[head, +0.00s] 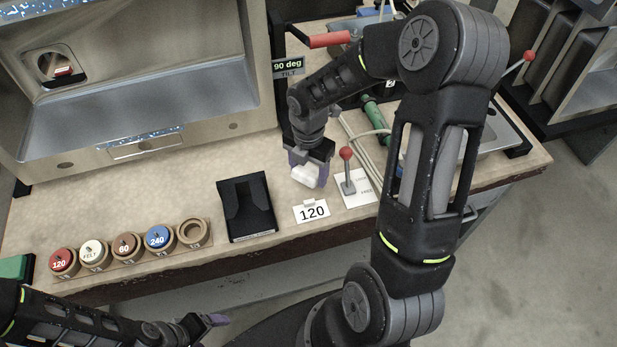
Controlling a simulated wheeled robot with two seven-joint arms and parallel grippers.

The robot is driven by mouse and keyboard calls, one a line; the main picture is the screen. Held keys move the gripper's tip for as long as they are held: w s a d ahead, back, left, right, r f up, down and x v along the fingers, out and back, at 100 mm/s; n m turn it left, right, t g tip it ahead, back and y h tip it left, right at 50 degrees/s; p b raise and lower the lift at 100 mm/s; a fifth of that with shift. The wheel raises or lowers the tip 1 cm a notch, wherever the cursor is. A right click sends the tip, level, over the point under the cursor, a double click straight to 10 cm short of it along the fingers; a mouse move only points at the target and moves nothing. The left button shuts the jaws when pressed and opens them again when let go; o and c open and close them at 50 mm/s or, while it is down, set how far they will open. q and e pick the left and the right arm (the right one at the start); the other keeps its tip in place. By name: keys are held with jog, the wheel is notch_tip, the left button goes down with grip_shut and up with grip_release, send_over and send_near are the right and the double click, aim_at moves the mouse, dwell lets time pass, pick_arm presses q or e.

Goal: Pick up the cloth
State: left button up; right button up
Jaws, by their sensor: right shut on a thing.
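The cloth (305,177) shows as a small, white, folded-looking bundle near the front of the bench, left of a red-knobbed lever. My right gripper (309,166) points down over it and is shut on it, with its dark fingers at the cloth's sides. The fingers hide part of the cloth, and I cannot tell whether it still touches the bench. My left gripper (204,327) is at the bottom edge of the view, in front of the bench and far from the cloth. Its fingers are partly cut off, so its opening is unclear.
A black stand (247,207) and a "120" card (312,212) are close to the cloth. The red-knobbed lever (348,172) stands just right of it. Several labelled round pots (124,246) line the front left. A metal sink-like cabinet (180,100) fills the back left.

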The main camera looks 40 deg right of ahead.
aim_at(308, 170)
notch_tip(308, 170, up, 7)
jog(key=shift+f, duration=0.2)
dwell(0.4)
jog(key=o, duration=1)
jog(key=shift+c, duration=0.2)
jog(key=c, duration=0.7)
